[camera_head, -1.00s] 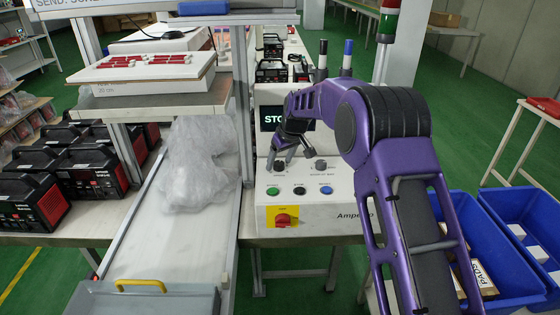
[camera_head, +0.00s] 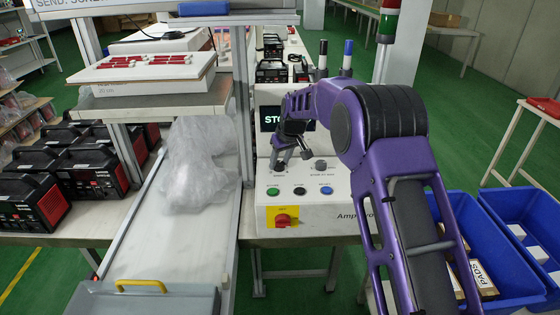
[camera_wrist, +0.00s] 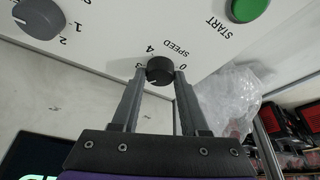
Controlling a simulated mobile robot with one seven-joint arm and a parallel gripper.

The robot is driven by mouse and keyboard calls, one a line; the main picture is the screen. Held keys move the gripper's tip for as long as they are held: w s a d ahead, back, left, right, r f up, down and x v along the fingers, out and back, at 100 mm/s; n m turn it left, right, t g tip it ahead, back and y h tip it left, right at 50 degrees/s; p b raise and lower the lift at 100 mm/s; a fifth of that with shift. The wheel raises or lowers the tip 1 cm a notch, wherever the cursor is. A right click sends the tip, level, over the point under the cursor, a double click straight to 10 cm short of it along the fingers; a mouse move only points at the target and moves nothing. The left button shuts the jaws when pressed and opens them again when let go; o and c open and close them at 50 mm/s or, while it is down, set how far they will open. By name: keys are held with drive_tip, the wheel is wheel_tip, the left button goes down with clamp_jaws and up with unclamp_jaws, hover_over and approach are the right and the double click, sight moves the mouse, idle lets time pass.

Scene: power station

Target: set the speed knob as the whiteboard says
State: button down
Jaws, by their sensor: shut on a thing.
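The black speed knob (camera_wrist: 160,70) is on the pale panel of the control box (camera_head: 330,215). In the wrist view the panel appears upside down, with SPEED and the marks 0, 3 and 4 near the knob. My gripper (camera_wrist: 160,76) is shut on the knob, one finger on each side. In the head view my gripper (camera_head: 295,152) is over the left part of the panel and partly covers the knob. The knob's pointer direction cannot be made out. A white board (camera_head: 52,4) at the top left shows only cut-off text beginning "SEND:".
A second, grey knob (camera_head: 321,164) is to the right. Green (camera_head: 272,191), black and blue (camera_head: 326,190) buttons and a red switch on yellow (camera_head: 283,220) are below. A bagged item (camera_head: 200,165) lies on the conveyor to the left.

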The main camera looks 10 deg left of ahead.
drive_tip(key=shift+s+a+m+t+h+p, duration=0.1)
drive_tip(key=shift+m+t+h+p, duration=0.25)
drive_tip(key=shift+m, duration=0.95)
drive_tip(key=shift+a+m+t+h+p, duration=0.15)
drive_tip(key=shift+m+h, duration=0.4)
drive_tip(key=shift+m, duration=0.75)
drive_tip(key=shift+d, duration=0.15)
drive_tip(key=shift+c, duration=2.1)
unclamp_jaws()
drive_tip(key=v, duration=1.7)
drive_tip(key=shift+s+r, duration=0.15)
